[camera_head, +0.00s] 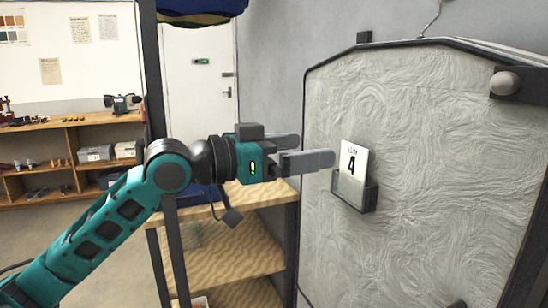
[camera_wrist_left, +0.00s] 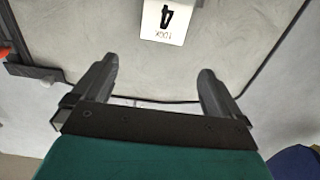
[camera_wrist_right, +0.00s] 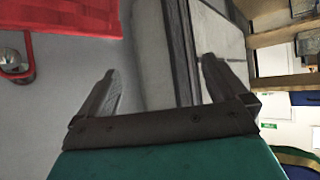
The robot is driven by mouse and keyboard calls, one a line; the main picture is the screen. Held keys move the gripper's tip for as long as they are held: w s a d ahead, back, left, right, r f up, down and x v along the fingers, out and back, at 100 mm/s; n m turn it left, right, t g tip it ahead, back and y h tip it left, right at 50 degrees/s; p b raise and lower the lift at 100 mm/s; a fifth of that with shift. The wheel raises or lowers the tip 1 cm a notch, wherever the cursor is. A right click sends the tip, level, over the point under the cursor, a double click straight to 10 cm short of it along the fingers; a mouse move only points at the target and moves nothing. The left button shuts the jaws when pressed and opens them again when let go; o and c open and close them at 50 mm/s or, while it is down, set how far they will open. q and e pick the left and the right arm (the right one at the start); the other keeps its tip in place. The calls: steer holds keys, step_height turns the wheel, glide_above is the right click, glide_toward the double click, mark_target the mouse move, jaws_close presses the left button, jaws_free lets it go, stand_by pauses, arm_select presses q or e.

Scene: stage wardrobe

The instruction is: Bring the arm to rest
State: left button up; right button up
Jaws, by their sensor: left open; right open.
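My left arm reaches in from the left in the head view. Its gripper (camera_head: 315,150) is open and empty, in front of the grey textured panel (camera_head: 430,130). In the left wrist view the card (camera_wrist_left: 165,20) shows upside down beyond the open fingers (camera_wrist_left: 158,78). My right gripper (camera_wrist_right: 160,82) shows only in its own wrist view, open with nothing held between its fingers.
A wooden shelf unit (camera_head: 235,245) stands below and behind my left gripper. A rounded knob (camera_head: 504,83) sits at the panel's upper right. A white door (camera_head: 199,105) and a low shelf (camera_head: 70,155) are farther back. A red thing (camera_wrist_right: 80,15) shows in the right wrist view.

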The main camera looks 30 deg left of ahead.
arm_select(q)
steer(key=shift+b+v, duration=0.6)
steer(key=shift+v, duration=1.7)
arm_select(e)
steer(key=shift+w+a+f, duration=0.1)
steer(key=shift+w+a, duration=0.2)
steer(key=shift+w, duration=0.05)
arm_select(q)
steer(key=w+a+f+n+y+p, duration=0.1)
steer(key=w+f+n+y+p, duration=0.15)
steer(key=f, duration=0.85)
steer(key=w+a+f+n+y+p, duration=0.1)
steer(key=f+n+y, duration=0.15)
steer(key=f, duration=0.85)
steer(key=s+d+f+g+y+p, duration=0.1)
steer(key=s+d+f, duration=0.3)
steer(key=s+f, duration=0.4)
steer(key=s+d+f+g+y+p, duration=0.1)
steer(key=s+d+f+g+y, duration=0.1)
steer(key=s+f, duration=0.7)
step_height(320, 180, down, 6)
steer(key=shift+d+f+y, duration=0.1)
steer(key=shift+d+y, duration=0.4)
steer(key=shift+d, duration=0.55)
arm_select(e)
steer(key=r, duration=0.1)
steer(key=d+r, duration=0.1)
steer(key=s+r, duration=0.1)
steer(key=shift+d+r, duration=0.15)
steer(key=shift+d, duration=0.2)
